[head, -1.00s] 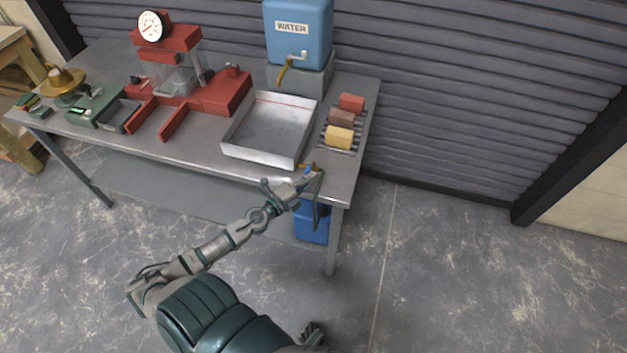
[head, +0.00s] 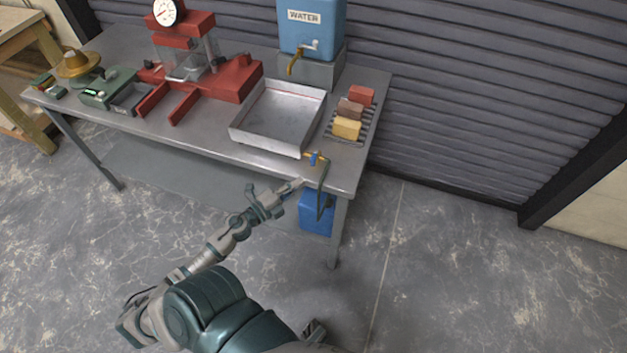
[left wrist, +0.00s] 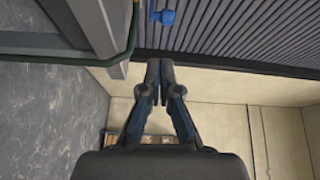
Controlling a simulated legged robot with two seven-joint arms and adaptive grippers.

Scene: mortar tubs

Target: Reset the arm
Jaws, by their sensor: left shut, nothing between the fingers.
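My left arm reaches in from the lower left in the head view. My left gripper (head: 297,184) is shut and empty, just in front of the table's front edge, below and left of a small blue-handled valve (head: 314,158) and apart from it. In the left wrist view, the gripper's two fingertips (left wrist: 153,66) are together with nothing between them. The blue valve handle (left wrist: 165,16) shows above them at the top edge. My right gripper cannot be made out.
The metal table (head: 210,150) carries a white tray (head: 278,150), a red press (head: 235,80), a blue water tank (head: 312,28) and coloured blocks (head: 347,128). A green hose (head: 321,195) hangs from the valve near a blue container (head: 314,218). Floor at right is clear.

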